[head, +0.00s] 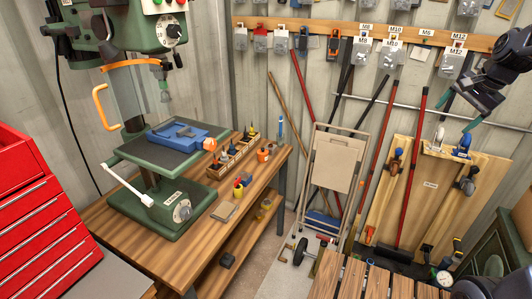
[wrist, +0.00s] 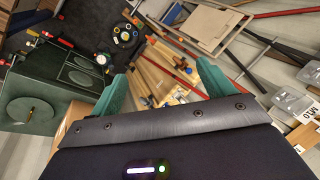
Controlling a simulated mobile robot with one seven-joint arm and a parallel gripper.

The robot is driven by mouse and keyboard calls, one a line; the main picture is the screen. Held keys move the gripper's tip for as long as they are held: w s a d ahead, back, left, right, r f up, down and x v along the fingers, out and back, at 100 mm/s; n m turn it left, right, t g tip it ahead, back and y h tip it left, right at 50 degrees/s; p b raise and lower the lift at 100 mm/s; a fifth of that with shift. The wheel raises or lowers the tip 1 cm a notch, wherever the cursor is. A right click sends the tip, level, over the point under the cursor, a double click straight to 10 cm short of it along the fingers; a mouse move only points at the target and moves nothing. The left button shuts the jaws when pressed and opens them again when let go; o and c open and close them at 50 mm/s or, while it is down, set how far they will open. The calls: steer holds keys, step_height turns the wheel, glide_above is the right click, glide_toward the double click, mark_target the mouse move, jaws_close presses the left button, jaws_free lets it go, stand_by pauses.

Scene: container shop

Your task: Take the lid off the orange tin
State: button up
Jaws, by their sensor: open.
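A small orange container (head: 264,154), which may be the orange tin, stands on the wooden workbench near its back right corner. It is too small to tell whether a lid is on it. Another orange item (head: 210,144) sits at the right edge of the drill press table. My gripper (head: 460,114) is open and empty, high at the far right in front of the wall, well apart from the bench. In the wrist view my gripper's green fingers (wrist: 163,84) are spread with nothing between them. I cannot make out an orange tin in the wrist view.
A green drill press (head: 160,205) stands on the workbench (head: 130,252). A folded trolley (head: 332,165) leans beyond the bench. A slatted table (head: 350,278) is at front right.

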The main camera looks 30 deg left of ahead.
steer(key=w+a+f+m, duration=0.3)
steer(key=w+a, duration=0.4)
steer(key=a, duration=0.3)
steer(key=w+a+f+m+g+y, duration=0.1)
steer(key=w+a+f+m, duration=0.4)
steer(key=a, duration=0.6)
steer(key=w+a+f+m, duration=0.2)
steer(key=w+a, duration=0.6)
steer(key=a, duration=0.2)
steer(key=m, duration=0.6)
glide_toward(263, 149)
steer(key=shift+x, duration=4.7)
steer(key=shift+w+d, duration=0.1)
steer(key=c, duration=1)
